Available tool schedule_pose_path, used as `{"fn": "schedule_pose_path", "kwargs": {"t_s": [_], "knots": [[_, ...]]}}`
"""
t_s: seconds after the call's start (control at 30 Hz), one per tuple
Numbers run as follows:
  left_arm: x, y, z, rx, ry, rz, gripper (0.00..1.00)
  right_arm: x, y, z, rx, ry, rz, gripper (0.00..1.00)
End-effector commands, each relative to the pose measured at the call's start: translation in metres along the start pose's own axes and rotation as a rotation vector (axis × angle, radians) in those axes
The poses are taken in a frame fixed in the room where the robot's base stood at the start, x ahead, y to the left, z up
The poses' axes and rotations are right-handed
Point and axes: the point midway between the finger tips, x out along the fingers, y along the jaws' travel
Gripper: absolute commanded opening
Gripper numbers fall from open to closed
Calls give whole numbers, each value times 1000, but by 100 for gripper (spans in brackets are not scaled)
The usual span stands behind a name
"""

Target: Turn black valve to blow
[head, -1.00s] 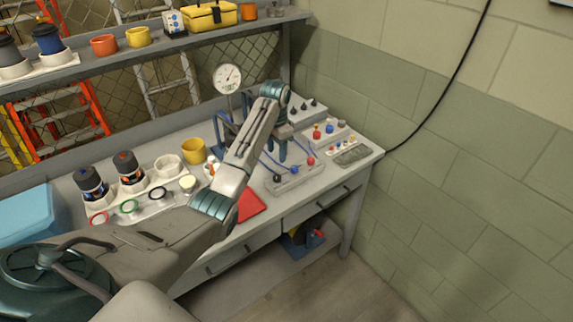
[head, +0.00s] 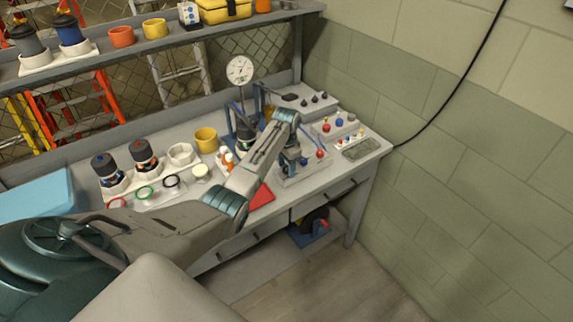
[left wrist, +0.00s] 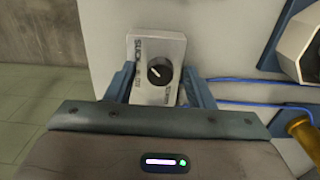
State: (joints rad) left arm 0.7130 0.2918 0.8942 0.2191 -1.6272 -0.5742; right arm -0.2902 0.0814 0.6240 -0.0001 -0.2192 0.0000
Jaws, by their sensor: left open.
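The black valve is a round black knob (left wrist: 160,71) on a pale grey block (left wrist: 150,97), seen in the left wrist view. A white mark on the knob slants to the upper left. Lettering that looks like "SUCK" runs along the block's left side; the lettering at right is too small to read surely. My left gripper (left wrist: 160,88) is open, its blue fingers either side of the block, and I cannot tell if they touch it. In the head view the left gripper (head: 288,164) is over the front of the bench panel and mostly hides the black valve. My right gripper is out of view.
A red knob (head: 320,154) stands just right of the gripper. A pressure gauge (head: 240,70) rises behind it. A block with several coloured knobs (head: 339,122) is at the bench's right. A blue tube (left wrist: 260,105) runs to the right. A red pad (head: 263,195) lies in front.

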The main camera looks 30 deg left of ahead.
Motion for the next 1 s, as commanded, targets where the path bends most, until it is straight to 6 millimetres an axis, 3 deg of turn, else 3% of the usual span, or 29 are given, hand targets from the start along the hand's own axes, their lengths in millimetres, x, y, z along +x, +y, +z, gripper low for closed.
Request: {"fn": "schedule_pose_path", "kwargs": {"t_s": [0.1, 0.33, 0.67, 1.0], "knots": [[0, 0, 0, 0, 0, 0, 48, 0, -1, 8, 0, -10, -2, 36], [0, 0, 0, 0, 0, 0, 4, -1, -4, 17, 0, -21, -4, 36], [-2, 0, 0, -39, 0, 1, 4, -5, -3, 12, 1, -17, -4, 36], [-4, 0, -1, -262, 0, 1, 4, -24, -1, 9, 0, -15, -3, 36]]}}
